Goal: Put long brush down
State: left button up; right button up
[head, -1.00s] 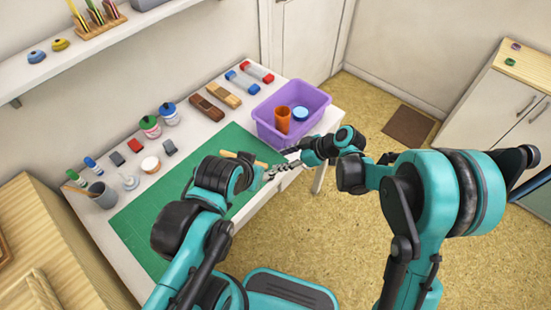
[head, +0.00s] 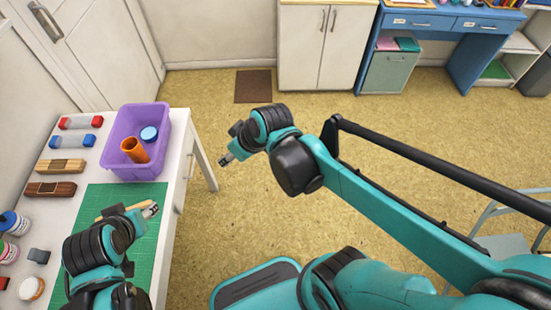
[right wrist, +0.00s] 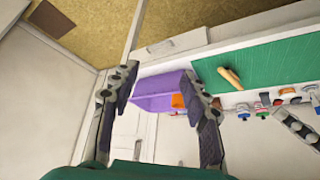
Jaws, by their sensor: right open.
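A tan, stick-like piece, possibly the long brush, lies on the green mat (head: 150,244), partly hidden by my left arm; its visible part (head: 112,212) is near the left gripper. In the right wrist view the tan piece (right wrist: 230,76) lies on the mat, apart from my right fingers. My left gripper (head: 150,210) is over the mat, beside the tan piece; its finger gap is not clear. My right gripper (head: 225,159) hangs over the floor, right of the table. In its wrist view, the right gripper (right wrist: 163,82) has fingers wide apart with nothing between them.
A purple bin (head: 163,145) with an orange cup (head: 134,150) and a blue-lidded jar (head: 149,134) stands at the table's back right. Wooden blocks (head: 60,166), stamps and ink jars line the left. Open floor lies right of the table; a chair (head: 500,225) stands far right.

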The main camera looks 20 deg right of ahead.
jog(key=s+d+m+t+h, duration=0.1)
jog(key=s+d+m+h, duration=0.2)
jog(key=s+d+m, duration=0.2)
jog(key=s+d, duration=0.2)
jog(key=d, duration=0.2)
jog(key=shift+d+r+m+t, duration=0.25)
jog(key=shift+m+t, duration=0.05)
jog(key=shift+t, duration=0.1)
jog(key=shift+s, duration=0.1)
